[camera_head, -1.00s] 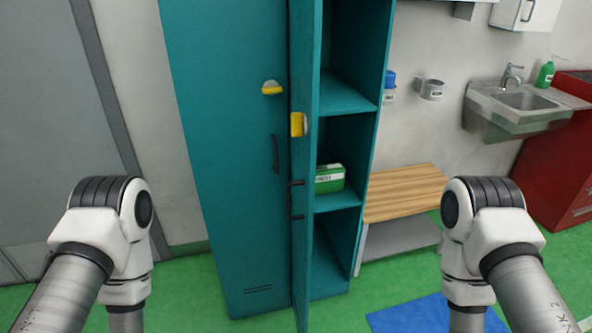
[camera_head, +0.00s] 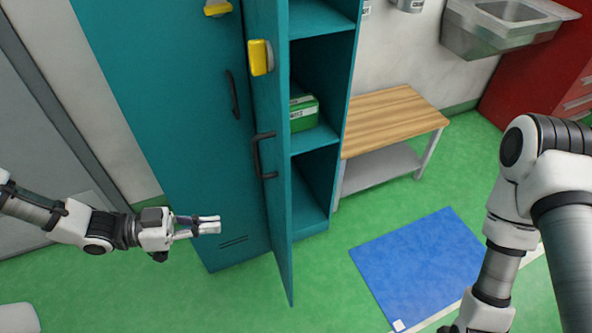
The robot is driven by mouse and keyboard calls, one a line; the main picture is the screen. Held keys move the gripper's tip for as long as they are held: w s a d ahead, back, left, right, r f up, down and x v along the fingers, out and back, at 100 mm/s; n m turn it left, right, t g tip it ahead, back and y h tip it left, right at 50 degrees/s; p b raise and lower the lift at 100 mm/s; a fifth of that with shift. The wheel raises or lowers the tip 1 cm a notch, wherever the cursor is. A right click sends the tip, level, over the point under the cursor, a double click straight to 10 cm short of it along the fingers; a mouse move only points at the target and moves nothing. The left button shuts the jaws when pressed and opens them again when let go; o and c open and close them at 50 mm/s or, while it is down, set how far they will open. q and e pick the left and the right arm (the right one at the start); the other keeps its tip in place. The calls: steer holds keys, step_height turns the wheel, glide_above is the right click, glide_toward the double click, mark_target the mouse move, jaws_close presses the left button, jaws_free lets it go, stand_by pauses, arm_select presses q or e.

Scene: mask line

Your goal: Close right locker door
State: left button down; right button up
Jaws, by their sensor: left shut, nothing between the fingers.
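The teal locker has a shut left door (camera_head: 165,120) and an open right door (camera_head: 270,150). The right door swings out toward me and is seen nearly edge-on, with a dark handle (camera_head: 263,156) and a yellow latch (camera_head: 261,57). To its right, the open compartment shows shelves and a green box (camera_head: 304,113). My left gripper (camera_head: 219,225) is shut and empty, in front of the lower left door, left of the open door and apart from it. My right arm is at the right; its gripper is cut off at the bottom edge and its fingers do not show.
A wooden bench (camera_head: 395,120) stands right of the locker. A blue mat (camera_head: 420,268) lies on the green floor. A sink (camera_head: 505,25) and a red cabinet (camera_head: 545,80) are at the upper right. The floor before the locker is clear.

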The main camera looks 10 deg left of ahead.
arm_select(q)
steer(key=w+a+r+t, duration=0.2)
steer(key=w, duration=0.1)
steer(key=b, duration=0.5)
glide_toward(282, 188)
steer(key=shift+n, duration=0.3)
steer(key=b+x, duration=0.1)
steer(key=x, duration=0.2)
steer(key=b+x, duration=0.1)
steer(key=x, duration=0.2)
steer(key=shift+f, duration=0.2)
steer(key=shift+w+d, duration=0.3)
steer(key=shift+d, duration=0.15)
